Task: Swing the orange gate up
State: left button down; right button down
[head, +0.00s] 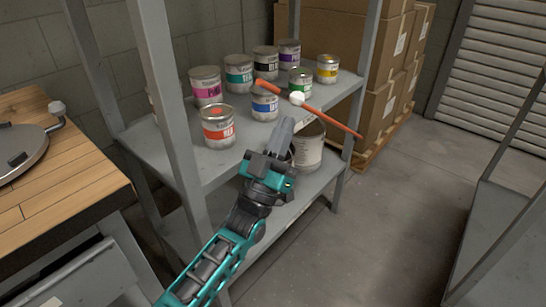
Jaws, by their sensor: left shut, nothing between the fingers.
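The orange gate (335,121) is a thin bar with a white knob (297,98) near its left part. It slants down to the right across the front of the rack's upper shelf (222,171). My left gripper (284,135) is shut and empty, below the bar and just in front of the shelf edge. It looks apart from the bar, though the depth gap is hard to judge. My right gripper is not in view.
Several paint cans stand on the upper shelf, including a red-labelled can (218,127) and a blue-labelled can (265,104). A large can (308,150) stands lower, behind my gripper. A wooden worktop (62,165) is at left, cardboard boxes (378,110) behind.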

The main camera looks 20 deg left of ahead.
pick_arm(q)
jog(key=shift+x, duration=1.05)
jog(key=shift+w+r, duration=0.1)
